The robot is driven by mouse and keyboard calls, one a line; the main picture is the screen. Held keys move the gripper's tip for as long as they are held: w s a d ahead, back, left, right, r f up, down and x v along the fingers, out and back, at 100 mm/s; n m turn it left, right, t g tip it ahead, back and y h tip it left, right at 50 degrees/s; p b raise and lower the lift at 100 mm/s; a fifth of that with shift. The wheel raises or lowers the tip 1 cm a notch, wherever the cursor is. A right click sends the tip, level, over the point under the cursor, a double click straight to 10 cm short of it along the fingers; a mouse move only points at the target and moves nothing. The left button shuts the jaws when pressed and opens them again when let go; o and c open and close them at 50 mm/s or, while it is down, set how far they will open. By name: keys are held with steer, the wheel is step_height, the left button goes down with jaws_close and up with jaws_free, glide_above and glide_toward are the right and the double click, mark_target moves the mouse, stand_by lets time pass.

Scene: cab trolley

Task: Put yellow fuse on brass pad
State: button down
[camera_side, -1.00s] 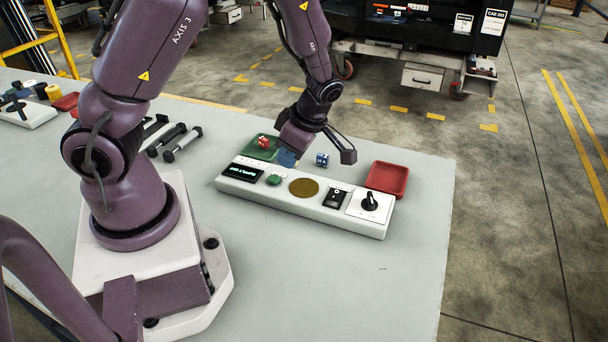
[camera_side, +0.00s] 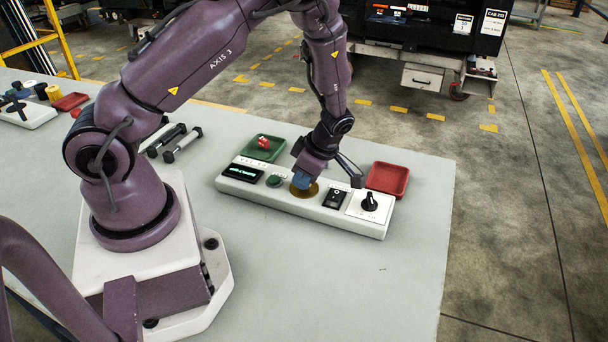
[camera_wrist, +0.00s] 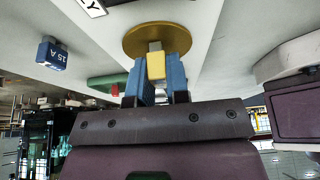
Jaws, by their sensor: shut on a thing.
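My gripper (camera_side: 301,182) is low over the brass pad (camera_side: 312,192) on the white panel. In the wrist view its blue fingers (camera_wrist: 155,75) are shut on the yellow fuse (camera_wrist: 156,65), one on each side. The fuse's grey end points at the round brass pad (camera_wrist: 155,32) and overlaps it in the picture. I cannot tell whether it touches the pad or is just above it. In the side view the fuse is hidden by the fingers, which cover part of the pad.
The white panel (camera_side: 232,186) also carries a green button (camera_side: 274,181), a black switch (camera_side: 334,198) and a dial (camera_side: 369,202). Behind it are a green tray (camera_side: 278,152) with a red fuse (camera_side: 263,142) and a red tray (camera_side: 387,179). A blue fuse (camera_wrist: 50,54) shows in the wrist view.

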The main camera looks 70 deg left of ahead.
steer(key=c, duration=1.1)
jaws_free()
steer(key=d+r+m+t+h, duration=0.1)
steer(key=d+r+m, duration=0.25)
steer(key=r, duration=0.65)
steer(key=d+r+m+t+h, duration=0.25)
steer(key=r+m, duration=0.25)
steer(key=r, duration=0.5)
steer(key=s+d+r+m+t, duration=0.5)
steer(key=s+r+m, duration=0.5)
steer(key=m, duration=0.8)
steer(key=shift+s+d+r, duration=0.15)
steer(key=shift+s+r, duration=0.1)
steer(key=shift+s, duration=0.75)
steer(key=shift+m, duration=0.25)
